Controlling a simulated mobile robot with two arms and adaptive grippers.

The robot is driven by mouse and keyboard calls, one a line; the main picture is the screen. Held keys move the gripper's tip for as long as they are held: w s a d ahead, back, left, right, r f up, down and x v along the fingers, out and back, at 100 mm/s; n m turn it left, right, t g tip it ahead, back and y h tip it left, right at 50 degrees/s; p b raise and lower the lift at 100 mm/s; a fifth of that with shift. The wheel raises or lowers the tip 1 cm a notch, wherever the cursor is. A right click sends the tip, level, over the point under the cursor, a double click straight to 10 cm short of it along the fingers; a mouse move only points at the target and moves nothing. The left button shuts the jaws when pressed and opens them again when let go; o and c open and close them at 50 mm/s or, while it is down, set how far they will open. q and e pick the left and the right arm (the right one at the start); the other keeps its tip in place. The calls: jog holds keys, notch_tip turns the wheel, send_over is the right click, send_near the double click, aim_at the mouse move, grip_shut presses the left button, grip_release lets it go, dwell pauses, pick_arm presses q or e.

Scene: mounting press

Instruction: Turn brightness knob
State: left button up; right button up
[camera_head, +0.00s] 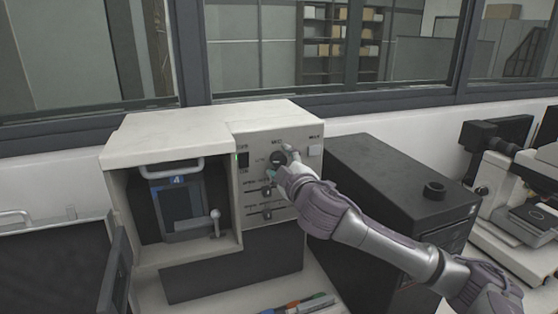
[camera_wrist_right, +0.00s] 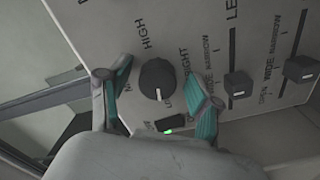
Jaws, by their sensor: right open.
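The brightness knob is a round black dial with a white pointer line (camera_wrist_right: 158,78), set on the pale front panel of the press (camera_head: 228,124). The word beside it is partly hidden in the right wrist view, ending in "RIGHT". In the head view the knob (camera_head: 277,158) shows just beyond my fingertips. My right gripper (camera_head: 282,164) is open at the panel. In the wrist view its two teal-padded fingers (camera_wrist_right: 158,80) stand on either side of the knob, with visible gaps to it. My left gripper is not in view.
Two slider controls (camera_wrist_right: 238,84) sit beside the knob. A black cabinet (camera_head: 380,170) stands right of the press, under my right arm. A microscope (camera_head: 500,155) is farther right.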

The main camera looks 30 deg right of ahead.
jog(key=shift+s+a+r, duration=0.1)
jog(key=shift+s+r, duration=0.05)
jog(key=shift+s, duration=0.15)
jog(key=shift+c, duration=1.1)
jog(key=c, duration=0.9)
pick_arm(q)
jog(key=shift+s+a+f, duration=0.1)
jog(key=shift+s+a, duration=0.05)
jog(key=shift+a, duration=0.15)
